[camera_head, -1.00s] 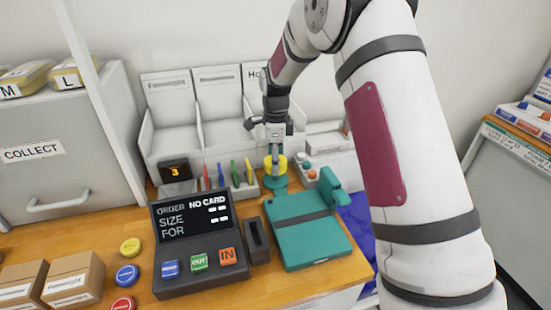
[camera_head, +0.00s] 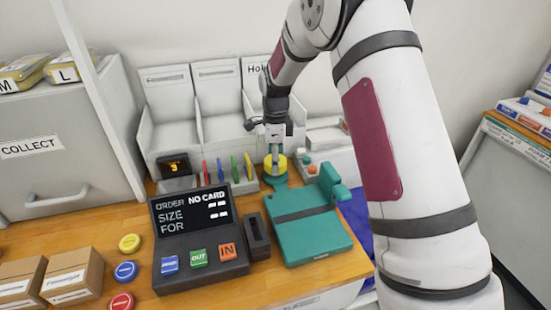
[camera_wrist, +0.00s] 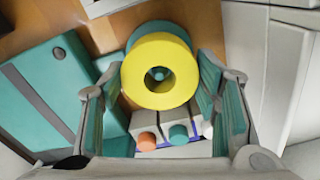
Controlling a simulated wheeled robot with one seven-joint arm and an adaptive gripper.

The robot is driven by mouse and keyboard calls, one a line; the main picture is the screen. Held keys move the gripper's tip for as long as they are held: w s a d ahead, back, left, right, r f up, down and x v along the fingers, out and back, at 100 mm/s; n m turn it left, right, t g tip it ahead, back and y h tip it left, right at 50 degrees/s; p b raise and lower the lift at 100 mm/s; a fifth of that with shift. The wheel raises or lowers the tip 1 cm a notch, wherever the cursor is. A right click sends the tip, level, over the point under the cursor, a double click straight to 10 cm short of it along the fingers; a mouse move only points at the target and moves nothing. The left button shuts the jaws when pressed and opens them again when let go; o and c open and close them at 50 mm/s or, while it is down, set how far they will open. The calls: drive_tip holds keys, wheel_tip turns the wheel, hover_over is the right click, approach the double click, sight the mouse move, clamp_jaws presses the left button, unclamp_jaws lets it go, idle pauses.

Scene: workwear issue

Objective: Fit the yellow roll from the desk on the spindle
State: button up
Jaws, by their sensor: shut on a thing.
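The yellow roll (camera_head: 281,164) is between the fingers of my gripper (camera_head: 274,152), at the back of the desk. In the wrist view the roll (camera_wrist: 134,77) shows as a thick ring, with the fingers of my gripper (camera_wrist: 160,82) on its left and right. The teal tip of the spindle (camera_wrist: 159,73) shows inside the roll's hole. The spindle's teal base (camera_head: 276,183) shows below the roll. I cannot tell whether the roll's underside touches the base.
A teal clipboard-like pad (camera_head: 310,238) lies in front of the spindle. A dark order console (camera_head: 200,245) stands to the left, near a pen tray (camera_head: 243,186). A grey box with orange and teal knobs (camera_head: 325,170) is close on the right. Yellow, blue and red discs lie front left.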

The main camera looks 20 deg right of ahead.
drive_tip(key=shift+f+b, duration=0.3)
drive_tip(key=shift+f, duration=0.75)
idle(0.6)
drive_tip(key=o, duration=1.2)
drive_tip(key=shift+r, duration=0.1)
drive_tip(key=shift+r+p, duration=0.65)
drive_tip(key=shift+r, duration=3.75)
